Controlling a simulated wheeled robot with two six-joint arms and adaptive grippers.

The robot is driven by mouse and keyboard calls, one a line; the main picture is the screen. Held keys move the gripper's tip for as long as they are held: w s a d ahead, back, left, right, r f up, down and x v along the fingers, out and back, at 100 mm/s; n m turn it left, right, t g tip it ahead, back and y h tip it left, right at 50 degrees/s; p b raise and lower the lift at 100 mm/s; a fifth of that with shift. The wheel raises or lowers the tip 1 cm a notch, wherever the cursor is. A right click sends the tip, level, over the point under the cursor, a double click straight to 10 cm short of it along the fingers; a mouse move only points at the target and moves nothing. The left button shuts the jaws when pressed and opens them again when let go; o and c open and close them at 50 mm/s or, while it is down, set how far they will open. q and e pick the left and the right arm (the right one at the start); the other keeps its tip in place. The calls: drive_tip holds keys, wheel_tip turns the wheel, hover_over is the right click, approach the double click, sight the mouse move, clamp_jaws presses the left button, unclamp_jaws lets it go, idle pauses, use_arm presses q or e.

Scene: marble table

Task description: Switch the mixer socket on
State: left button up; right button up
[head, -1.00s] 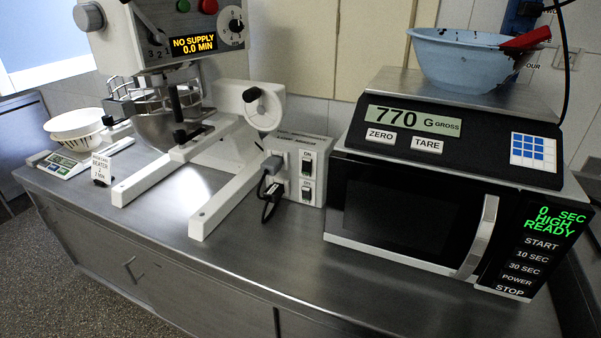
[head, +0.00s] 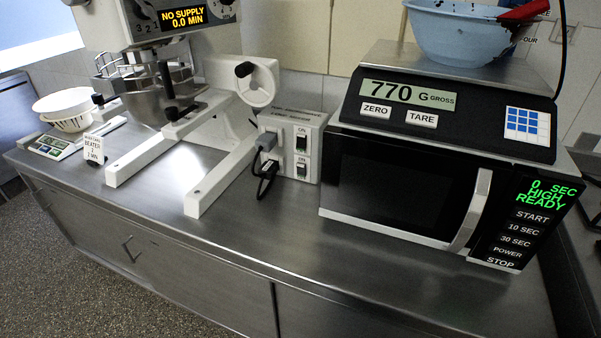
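The mixer socket box (head: 312,150) is a pale grey unit on the steel counter, between the mixer and the microwave. Its front has two switches, an upper one (head: 301,142) and a lower one (head: 302,170), each with an ON label above it. A grey plug (head: 267,142) and a black plug (head: 269,166) sit at its left side, with a black cable hanging down. The print along its top edge is too small to read. The mixer (head: 165,50) stands at the left, and its display (head: 183,18) reads NO SUPPLY 0.0 MIN. Neither gripper is in view.
The microwave (head: 400,190) stands right of the socket box, with a scale (head: 440,112) reading 770 G and a blue bowl (head: 450,35) on top. A small scale with a white bowl (head: 68,105) and a BEATER card (head: 94,148) are at the left. The front counter strip is clear.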

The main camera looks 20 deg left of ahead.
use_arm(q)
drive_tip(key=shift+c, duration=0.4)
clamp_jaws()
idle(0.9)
